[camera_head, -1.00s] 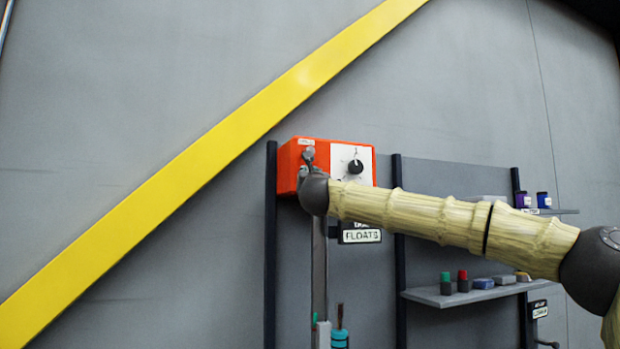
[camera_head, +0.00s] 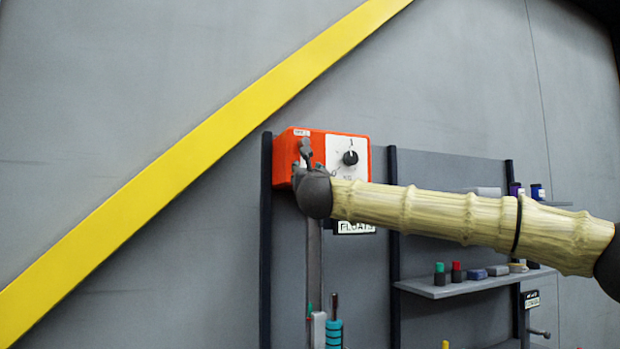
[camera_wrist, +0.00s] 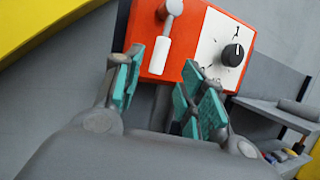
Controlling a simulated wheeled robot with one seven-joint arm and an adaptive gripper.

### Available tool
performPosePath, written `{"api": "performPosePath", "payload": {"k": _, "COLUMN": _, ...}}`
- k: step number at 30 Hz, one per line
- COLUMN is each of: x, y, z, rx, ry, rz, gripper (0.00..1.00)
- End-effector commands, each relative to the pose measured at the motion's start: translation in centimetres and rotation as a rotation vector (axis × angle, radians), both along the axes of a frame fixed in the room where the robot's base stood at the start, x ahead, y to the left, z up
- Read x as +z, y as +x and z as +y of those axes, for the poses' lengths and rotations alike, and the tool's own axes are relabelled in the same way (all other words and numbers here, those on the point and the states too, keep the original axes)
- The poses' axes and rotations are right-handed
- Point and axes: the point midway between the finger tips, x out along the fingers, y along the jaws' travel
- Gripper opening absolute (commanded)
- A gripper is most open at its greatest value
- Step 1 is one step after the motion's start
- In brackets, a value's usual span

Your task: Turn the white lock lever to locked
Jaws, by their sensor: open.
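The white lock lever (camera_wrist: 160,56) hangs down from a grey pivot on the left part of the orange actuator box (camera_wrist: 190,72) in the wrist view. The box also shows in the head view (camera_head: 284,160). My gripper (camera_wrist: 160,92) is open, with teal pads on its fingers. The lever's white end shows just beyond and between the two fingers, nearer the left one, and I see no contact. In the head view my gripper (camera_head: 305,160) is in front of the box's left part, and the lever is mostly hidden there.
A black knob (camera_head: 350,158) on a white dial plate sits right of the lever. A black-lettered label hangs below the box. A grey shelf (camera_head: 470,287) with small coloured items stands to the right. Dark posts flank the panel.

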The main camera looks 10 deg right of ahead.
Motion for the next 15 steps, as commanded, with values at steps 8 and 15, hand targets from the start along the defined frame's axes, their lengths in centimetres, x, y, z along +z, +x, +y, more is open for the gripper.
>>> {"api": "performPosePath", "payload": {"k": 8, "x": -1.4, "y": -3.7, "z": 0.3, "rx": 0.000, "ry": 0.000, "rz": 0.001, "gripper": 0.40}}
{"api": "performPosePath", "payload": {"k": 15, "x": -1.7, "y": -4.7, "z": 0.5, "rx": 0.000, "ry": 0.000, "rz": 0.000, "gripper": 0.40}}
